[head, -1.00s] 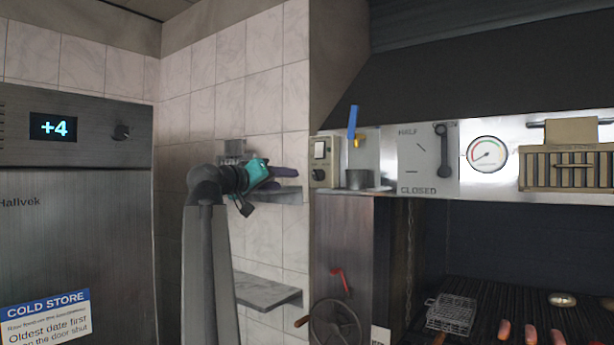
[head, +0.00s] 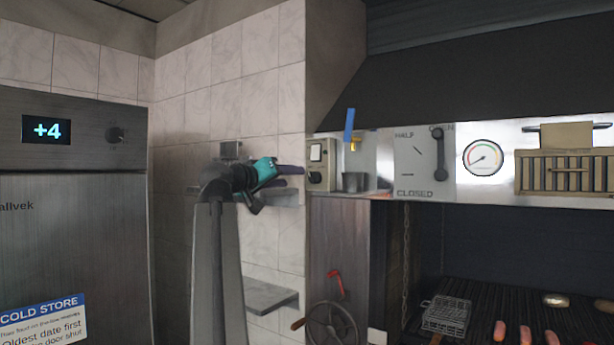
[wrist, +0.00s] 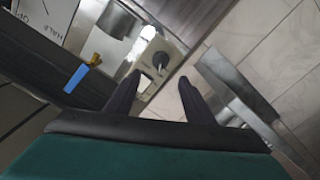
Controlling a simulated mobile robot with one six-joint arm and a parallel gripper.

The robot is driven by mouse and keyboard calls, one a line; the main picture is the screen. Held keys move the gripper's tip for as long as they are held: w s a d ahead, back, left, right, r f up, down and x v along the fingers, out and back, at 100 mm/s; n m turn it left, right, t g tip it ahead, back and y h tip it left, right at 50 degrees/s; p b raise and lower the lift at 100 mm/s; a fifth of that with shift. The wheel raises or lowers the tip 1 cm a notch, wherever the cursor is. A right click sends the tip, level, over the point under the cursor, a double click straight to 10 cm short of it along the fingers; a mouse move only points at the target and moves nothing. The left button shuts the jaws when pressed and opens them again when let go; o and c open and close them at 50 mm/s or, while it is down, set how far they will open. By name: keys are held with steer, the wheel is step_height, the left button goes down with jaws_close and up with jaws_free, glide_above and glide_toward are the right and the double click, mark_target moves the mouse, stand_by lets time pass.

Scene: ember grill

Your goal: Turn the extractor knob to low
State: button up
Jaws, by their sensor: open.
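A small beige control box (head: 319,165) with a pale switch above and a dark knob below is mounted at the left end of the metal hood front. In the wrist view the dark knob (wrist: 160,61) sits on the box's pale plate, ahead of and roughly between my fingertips. My gripper (wrist: 157,88) is open and empty, with a dark finger on each side. In the head view my gripper (head: 292,176) points right, just left of the box, and seems apart from it. The knob's markings are too small to read.
A metal cup (head: 355,182) and a blue-handled lever (head: 350,125) are right of the box. A damper lever plate (head: 424,163) and a gauge (head: 482,158) follow. A wall shelf (head: 268,294) lies below my arm, and a fridge (head: 70,230) stands at left.

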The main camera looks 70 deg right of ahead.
mark_target(310, 176)
steer(key=p+x, duration=0.2)
steer(key=x, duration=0.6)
steer(key=shift+s+d+r, duration=0.1)
steer(key=shift+d+r, duration=0.05)
steer(key=shift+d, duration=0.05)
steer(key=shift+p+x, duration=0.4)
steer(key=shift+x, duration=0.4)
steer(key=shift+c, duration=0.3)
steer(key=c, duration=1)
